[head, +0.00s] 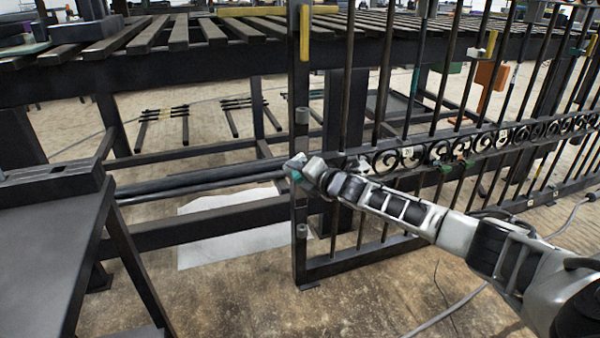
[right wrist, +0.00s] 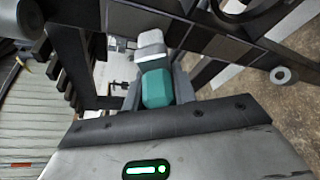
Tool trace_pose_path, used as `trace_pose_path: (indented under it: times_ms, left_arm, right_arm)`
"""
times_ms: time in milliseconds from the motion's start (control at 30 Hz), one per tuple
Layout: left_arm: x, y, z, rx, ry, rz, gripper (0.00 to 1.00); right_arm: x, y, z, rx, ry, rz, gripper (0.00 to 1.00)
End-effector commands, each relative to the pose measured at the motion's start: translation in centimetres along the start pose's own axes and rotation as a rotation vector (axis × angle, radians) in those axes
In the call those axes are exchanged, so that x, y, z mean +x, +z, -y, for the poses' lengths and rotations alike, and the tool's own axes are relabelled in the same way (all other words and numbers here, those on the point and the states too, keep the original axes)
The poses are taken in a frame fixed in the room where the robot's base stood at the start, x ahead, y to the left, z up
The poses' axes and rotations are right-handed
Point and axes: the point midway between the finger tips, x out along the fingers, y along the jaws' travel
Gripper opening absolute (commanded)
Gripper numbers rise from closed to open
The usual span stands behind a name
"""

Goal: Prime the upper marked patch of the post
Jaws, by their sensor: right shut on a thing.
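The dark upright post (head: 299,205) stands at the left end of the scroll gate. A yellow strip (head: 305,32) shows on its upper part, and grey fittings (head: 302,115) sit above and below mid-height. I cannot tell which of these is the marked patch. My right gripper (head: 298,168) is in front of the post near mid-height, below the upper fitting. It is shut on a teal-handled tool (right wrist: 157,88) with a pale block-shaped head (right wrist: 151,45). Whether the tool touches the post is unclear. My left gripper is not in view.
The gate's scroll band (head: 460,146) and bars extend right behind my right arm. A slatted dark bench (head: 150,75) spans the back. A dark table (head: 45,215) stands at the left. A pale sheet (head: 230,238) lies on the floor. Open floor lies in front.

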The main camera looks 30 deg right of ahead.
Motion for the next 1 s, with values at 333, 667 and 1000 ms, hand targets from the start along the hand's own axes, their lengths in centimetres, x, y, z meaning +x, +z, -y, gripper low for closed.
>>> trace_pose_path:
  times_ms: [333, 667, 1000]
  left_arm:
    - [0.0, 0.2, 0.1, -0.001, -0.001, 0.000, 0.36]
    - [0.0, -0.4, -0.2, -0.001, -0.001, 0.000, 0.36]
    - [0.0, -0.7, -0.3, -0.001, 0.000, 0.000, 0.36]
  right_arm:
    - [0.7, 0.3, 0.0, 0.000, 0.000, 0.001, 0.09]
    - [-0.1, 1.9, 0.9, -0.003, -0.002, 0.002, 0.09]
    - [-0.9, 3.4, 2.0, -0.001, 0.000, 0.001, 0.09]
